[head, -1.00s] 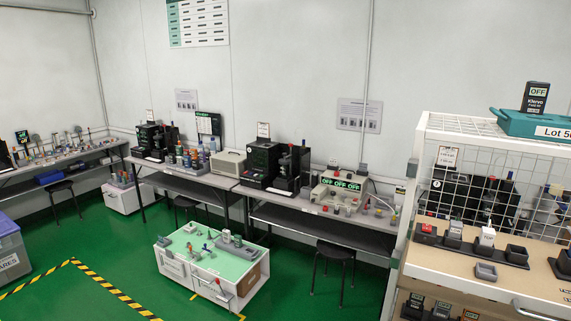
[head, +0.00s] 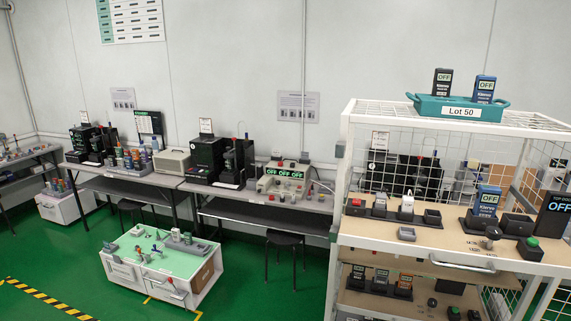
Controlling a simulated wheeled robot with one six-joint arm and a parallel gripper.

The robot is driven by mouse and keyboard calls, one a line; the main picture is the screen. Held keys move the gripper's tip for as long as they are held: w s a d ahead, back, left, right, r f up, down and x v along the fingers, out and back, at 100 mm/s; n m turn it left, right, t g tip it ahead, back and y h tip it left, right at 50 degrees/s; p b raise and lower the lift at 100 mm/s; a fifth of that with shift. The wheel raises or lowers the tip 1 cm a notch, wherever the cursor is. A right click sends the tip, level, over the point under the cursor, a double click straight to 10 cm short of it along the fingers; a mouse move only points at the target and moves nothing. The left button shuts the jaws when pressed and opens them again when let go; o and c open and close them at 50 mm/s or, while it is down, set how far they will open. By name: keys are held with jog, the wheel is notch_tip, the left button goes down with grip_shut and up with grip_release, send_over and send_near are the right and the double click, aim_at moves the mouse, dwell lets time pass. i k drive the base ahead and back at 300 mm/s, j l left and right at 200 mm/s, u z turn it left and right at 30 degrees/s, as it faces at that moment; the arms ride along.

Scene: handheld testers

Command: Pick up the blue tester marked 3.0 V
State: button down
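Two blue testers show in the head view, both with "OFF" on their screens. One blue tester (head: 484,89) stands upright in the teal tray (head: 456,112) labelled "Lot 50" on top of the white rack. The other blue tester (head: 487,201) stands in a dark holder on the rack's wooden shelf. The smaller print on both is too small to read, so I cannot tell which is marked 3.0 V. My gripper is not in view.
A black tester (head: 442,81) shares the teal tray. The wooden shelf (head: 400,245) also holds several small items in dark holders, and a larger black device (head: 555,216) at right. Darker testers (head: 380,279) stand on the lower shelf. A low white cabinet (head: 155,268) stands on open green floor.

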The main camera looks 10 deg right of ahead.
aim_at(488, 197)
jog(key=z, duration=1.45)
